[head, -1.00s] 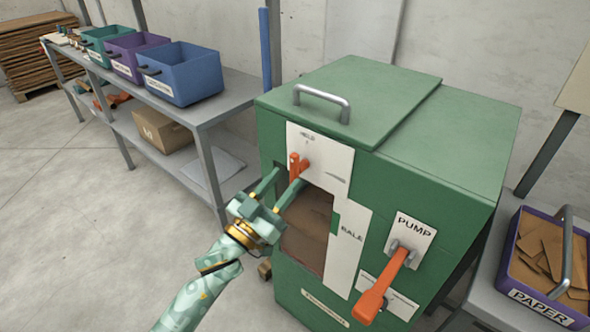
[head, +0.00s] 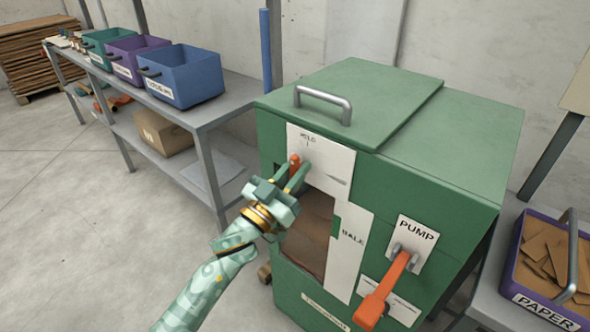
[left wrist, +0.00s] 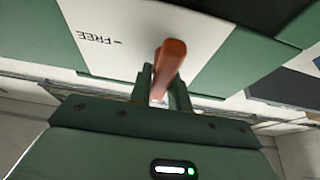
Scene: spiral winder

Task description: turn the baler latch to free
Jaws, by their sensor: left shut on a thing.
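The green baler (head: 400,130) stands at the centre right of the head view. Its orange latch (head: 294,163) sits on a white plate (head: 325,160) on the front, under the word HOLD, and points up. In the left wrist view the latch (left wrist: 167,65) stands between my fingers, and the word FREE shows to its left on the plate. My left gripper (head: 296,178) is shut on the latch; its fingers (left wrist: 160,92) lie on both sides of it. The latch's pivot is partly hidden by the fingers. My right gripper is not in view.
An orange pump lever (head: 385,290) hangs on the baler's front, right of the latch. A grey handle (head: 323,100) is on the lid. A shelf with several bins (head: 182,75) stands at left, and a PAPER bin (head: 545,265) at right. Floor at lower left is clear.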

